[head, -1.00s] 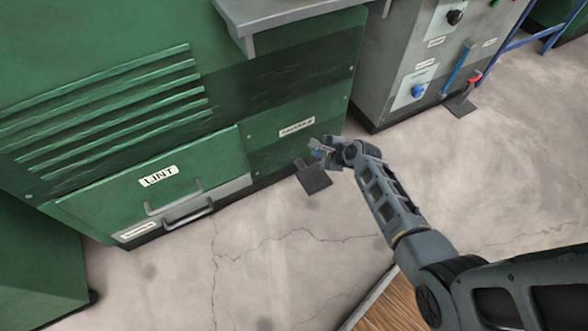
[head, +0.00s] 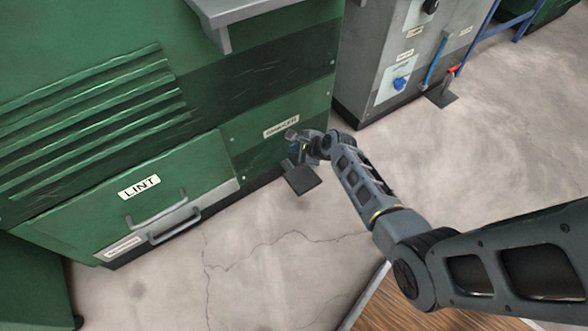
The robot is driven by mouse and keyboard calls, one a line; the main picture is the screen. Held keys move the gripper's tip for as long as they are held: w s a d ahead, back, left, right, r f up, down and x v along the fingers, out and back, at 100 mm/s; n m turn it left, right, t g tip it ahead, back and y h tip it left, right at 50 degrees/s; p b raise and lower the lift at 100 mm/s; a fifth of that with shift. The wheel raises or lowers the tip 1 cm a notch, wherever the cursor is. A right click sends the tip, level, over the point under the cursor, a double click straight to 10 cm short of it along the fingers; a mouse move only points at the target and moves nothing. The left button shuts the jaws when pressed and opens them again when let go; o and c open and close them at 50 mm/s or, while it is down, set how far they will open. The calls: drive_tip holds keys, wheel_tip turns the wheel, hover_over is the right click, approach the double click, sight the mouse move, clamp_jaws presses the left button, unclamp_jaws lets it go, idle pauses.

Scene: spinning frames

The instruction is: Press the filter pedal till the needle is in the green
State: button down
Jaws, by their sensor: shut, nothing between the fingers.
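A dark flat pedal (head: 302,180) sticks out near the floor from the lower right of the green machine, below a small white label (head: 281,127) that is too blurred to read for certain. My gripper (head: 293,138) is shut and empty, just above the pedal's rear end and close to the green panel. I cannot tell whether it touches the pedal. A second dark pedal (head: 441,97) with a red part stands by the grey cabinet at the upper right. No gauge needle or green zone can be made out.
The lint drawer (head: 140,187) with its handles is left of the pedal. A grey shelf (head: 240,10) juts out above. The grey cabinet (head: 385,70) has a blue knob and a blue bar. The cracked concrete floor (head: 255,265) in front is clear. A wooden board lies at the bottom.

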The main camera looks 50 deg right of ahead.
drive_tip(key=b, duration=0.5)
hover_over(296, 169)
wheel_tip(296, 169, down, 6)
drive_tip(key=shift+f, duration=0.25)
drive_tip(key=shift+f+b, duration=0.3)
drive_tip(key=shift+b, duration=0.05)
idle(1.2)
drive_tip(key=shift+f, duration=0.4)
drive_tip(key=shift+a+f+b, duration=0.1)
drive_tip(key=shift+f+b, duration=0.8)
drive_tip(key=shift+f, duration=0.15)
idle(1.5)
drive_tip(key=shift+s+r, duration=0.1)
drive_tip(key=shift+r+p, duration=1.35)
drive_tip(key=shift+p, duration=0.15)
wheel_tip(296, 169, up, 5)
drive_tip(key=p, duration=0.5)
